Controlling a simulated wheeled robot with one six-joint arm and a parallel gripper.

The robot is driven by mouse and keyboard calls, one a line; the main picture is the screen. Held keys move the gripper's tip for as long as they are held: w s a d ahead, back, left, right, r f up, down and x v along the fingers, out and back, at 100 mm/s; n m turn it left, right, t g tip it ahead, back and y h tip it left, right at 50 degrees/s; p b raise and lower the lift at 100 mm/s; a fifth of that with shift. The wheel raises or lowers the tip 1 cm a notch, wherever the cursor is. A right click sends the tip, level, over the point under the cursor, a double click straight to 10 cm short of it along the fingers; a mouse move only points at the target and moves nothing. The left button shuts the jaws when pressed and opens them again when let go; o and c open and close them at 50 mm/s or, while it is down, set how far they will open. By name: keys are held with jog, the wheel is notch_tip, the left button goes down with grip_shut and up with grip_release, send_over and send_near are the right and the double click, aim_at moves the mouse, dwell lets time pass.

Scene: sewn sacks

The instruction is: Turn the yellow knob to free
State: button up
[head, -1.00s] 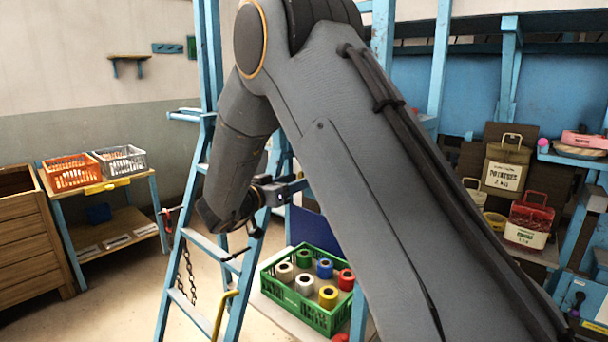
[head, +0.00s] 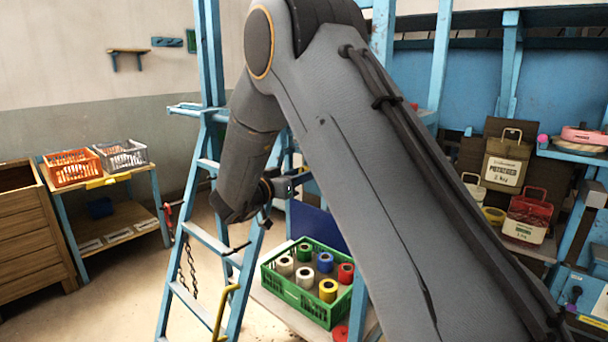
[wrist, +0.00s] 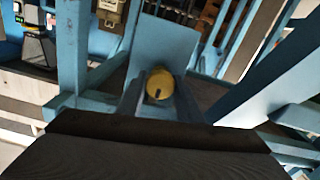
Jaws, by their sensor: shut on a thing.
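The yellow knob (wrist: 160,82) shows in the wrist view, round, with a short dark mark low on its face. It sits in front of a blue plate (wrist: 162,45). My gripper (wrist: 159,92) has one dark finger on each side of the knob and is shut on it. In the head view my gripper (head: 296,185) is by the blue frame, right of the ladder. The knob is hidden there, and I cannot read any free marking.
A blue ladder (head: 197,240) stands close left of my gripper. A green crate (head: 303,300) with several coloured spools is below it. Blue posts and beams (wrist: 72,60) surround the knob.

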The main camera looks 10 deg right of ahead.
jog(key=shift+m, duration=0.3)
jog(key=m+b, duration=0.3)
jog(key=shift+f+m, duration=0.1)
jog(key=shift+m, duration=0.2)
jog(key=m+b, duration=0.4)
jog(key=shift+m, duration=0.3)
jog(key=m+b, duration=0.5)
jog(key=b, duration=0.1)
jog(key=shift+f, duration=0.1)
jog(key=m+b, duration=0.4)
jog(key=shift+b, duration=0.35)
jog(key=o, duration=1)
jog(key=shift+o, duration=0.2)
jog(key=shift+s, duration=0.1)
